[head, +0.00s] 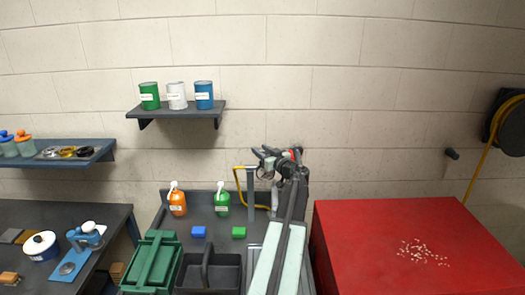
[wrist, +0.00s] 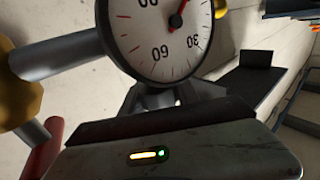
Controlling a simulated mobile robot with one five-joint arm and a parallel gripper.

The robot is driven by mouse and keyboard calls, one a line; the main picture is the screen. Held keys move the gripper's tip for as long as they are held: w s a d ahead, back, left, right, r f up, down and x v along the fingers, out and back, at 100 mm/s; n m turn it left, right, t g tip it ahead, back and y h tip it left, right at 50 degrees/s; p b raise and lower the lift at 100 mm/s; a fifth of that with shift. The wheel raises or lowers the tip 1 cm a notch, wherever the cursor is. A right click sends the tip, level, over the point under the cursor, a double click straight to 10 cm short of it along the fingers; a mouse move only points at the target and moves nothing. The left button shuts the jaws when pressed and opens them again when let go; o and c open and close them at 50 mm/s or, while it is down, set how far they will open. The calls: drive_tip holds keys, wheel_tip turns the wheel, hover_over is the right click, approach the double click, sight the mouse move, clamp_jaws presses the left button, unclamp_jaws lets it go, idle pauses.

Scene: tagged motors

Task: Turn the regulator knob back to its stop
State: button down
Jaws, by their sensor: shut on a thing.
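My gripper (head: 272,158) is at the wall, at the end of my raised arm, beside a bent grey pipe. It is shut on the regulator knob, which is mostly hidden; a dark grey part in the wrist view (wrist: 160,98) just below the dial seems to be it. The round white gauge (wrist: 158,42) fills the top of the wrist view, cut off by the edge, with its numbers upside down. Its red needle points up and right. How far the knob is turned cannot be seen.
A yellow hose (head: 258,206) runs near the pipe. Below stand an orange bottle (head: 178,204), a green bottle (head: 222,203), a green crate (head: 152,262) and a dark tote (head: 208,274). A red cabinet (head: 370,240) is to the right. A shelf (head: 180,112) with cans is up left.

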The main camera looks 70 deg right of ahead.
drive_tip(key=shift+w, duration=0.1)
drive_tip(key=c, duration=0.9)
unclamp_jaws()
drive_tip(key=shift+w, duration=0.15)
drive_tip(key=v, duration=0.8)
drive_tip(key=shift+d, duration=0.1)
